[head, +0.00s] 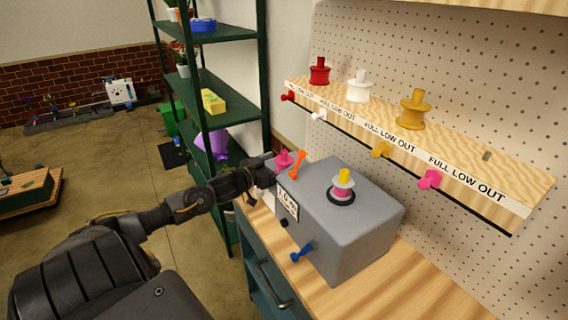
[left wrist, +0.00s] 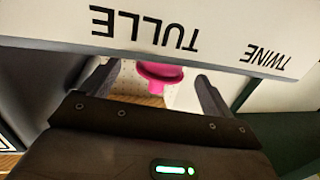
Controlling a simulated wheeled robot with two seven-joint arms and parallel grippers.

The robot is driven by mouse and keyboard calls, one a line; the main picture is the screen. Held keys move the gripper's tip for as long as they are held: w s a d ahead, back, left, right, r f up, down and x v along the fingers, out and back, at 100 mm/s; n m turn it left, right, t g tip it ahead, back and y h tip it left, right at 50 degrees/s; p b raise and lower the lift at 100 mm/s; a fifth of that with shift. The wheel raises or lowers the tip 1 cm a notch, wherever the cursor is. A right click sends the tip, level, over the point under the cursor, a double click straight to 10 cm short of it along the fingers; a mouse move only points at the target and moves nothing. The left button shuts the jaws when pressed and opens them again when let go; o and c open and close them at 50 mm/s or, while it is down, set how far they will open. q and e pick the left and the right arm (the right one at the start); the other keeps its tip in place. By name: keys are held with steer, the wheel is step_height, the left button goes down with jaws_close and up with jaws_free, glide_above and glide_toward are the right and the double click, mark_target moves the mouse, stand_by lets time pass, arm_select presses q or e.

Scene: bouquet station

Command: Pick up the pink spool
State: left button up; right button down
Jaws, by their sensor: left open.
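The pink spool (head: 284,160) stands just beyond my left gripper (head: 266,170), at the far left end of the bench beside the grey box; its lower part is hidden. In the left wrist view the pink spool (left wrist: 160,76) shows between the two spread fingers of my left gripper (left wrist: 153,88), its upper part cut off by a white label strip. The left gripper is open, and I cannot tell if a finger touches the spool. My right gripper is not in view.
An orange peg (head: 297,165) is close by the gripper. A wooden rack (head: 465,185) holds red, white and gold spools. The label strip (left wrist: 220,45) reads TULLE and TWINE. A green shelf (head: 225,90) stands behind.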

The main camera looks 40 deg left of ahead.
mark_target(281, 160)
arm_select(q)
steer(key=shift+w+r, duration=0.2)
steer(key=shift+w, duration=0.95)
steer(key=shift+w+d+f+p, duration=0.1)
steer(key=shift+w+f+p, duration=0.1)
steer(key=shift+w+p, duration=0.25)
steer(key=shift+w, duration=0.1)
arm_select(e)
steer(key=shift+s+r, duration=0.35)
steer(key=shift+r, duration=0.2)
arm_select(q)
steer(key=c, duration=1.2)
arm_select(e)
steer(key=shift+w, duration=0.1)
arm_select(q)
steer(key=shift+r, duration=0.1)
